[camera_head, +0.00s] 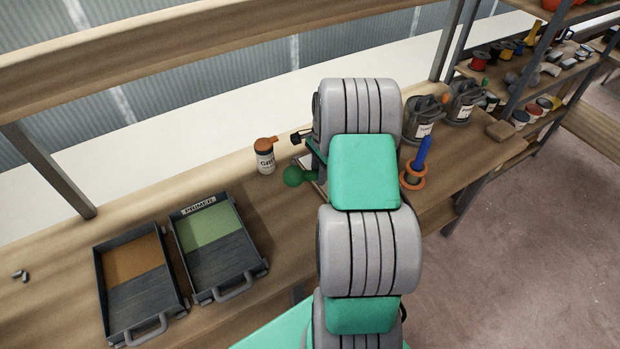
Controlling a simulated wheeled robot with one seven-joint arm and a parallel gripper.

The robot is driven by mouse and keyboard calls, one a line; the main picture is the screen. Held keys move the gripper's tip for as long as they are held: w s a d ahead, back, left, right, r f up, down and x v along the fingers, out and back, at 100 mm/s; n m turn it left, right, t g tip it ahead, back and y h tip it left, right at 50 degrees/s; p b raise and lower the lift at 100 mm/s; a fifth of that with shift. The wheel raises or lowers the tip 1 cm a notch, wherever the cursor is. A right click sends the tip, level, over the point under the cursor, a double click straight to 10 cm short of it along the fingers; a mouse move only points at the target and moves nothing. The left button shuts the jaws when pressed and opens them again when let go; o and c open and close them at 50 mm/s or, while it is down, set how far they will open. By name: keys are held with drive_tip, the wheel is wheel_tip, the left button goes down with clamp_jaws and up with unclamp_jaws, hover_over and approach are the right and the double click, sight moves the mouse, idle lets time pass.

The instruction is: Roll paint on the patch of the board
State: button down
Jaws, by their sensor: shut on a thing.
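My own arm rises through the middle of the view and hides my gripper, so I cannot see its fingers or what is between them. A green rounded object (293,176) with a short stem sticks out to the left from behind my arm; I cannot tell whether it is part of a roller. Beside it a small edge of a pale flat piece (308,161), perhaps the board, shows; its patch is hidden. A dark tray labelled PRIMER (263,267) with green paint stands on the bench at the left. A second dark tray (181,306) holds orange-brown colour.
A white bottle with an orange cap (265,160) stands left of my arm. Right of it are an orange ring-shaped stand with a blue piece (414,178), two grey cans (424,120) and a brown block (501,131). Stocked shelves stand at the far right.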

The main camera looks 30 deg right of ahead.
sight(310, 172)
drive_tip(key=shift+d, duration=0.85)
drive_tip(key=d, duration=0.2)
drive_tip(key=d+b, duration=0.1)
drive_tip(key=d, duration=0.1)
drive_tip(key=shift+s+d, duration=0.2)
drive_tip(key=shift+d, duration=0.2)
drive_tip(key=shift+a+r, duration=0.1)
drive_tip(key=shift+a, duration=0.05)
drive_tip(key=shift+w+a+p, duration=0.2)
drive_tip(key=shift+a+p, duration=0.15)
drive_tip(key=shift+a, duration=1.9)
drive_tip(key=shift+a, duration=0.1)
drive_tip(key=shift+w+a+p, duration=0.1)
drive_tip(key=shift+a+p, duration=0.25)
drive_tip(key=shift+a, duration=1.95)
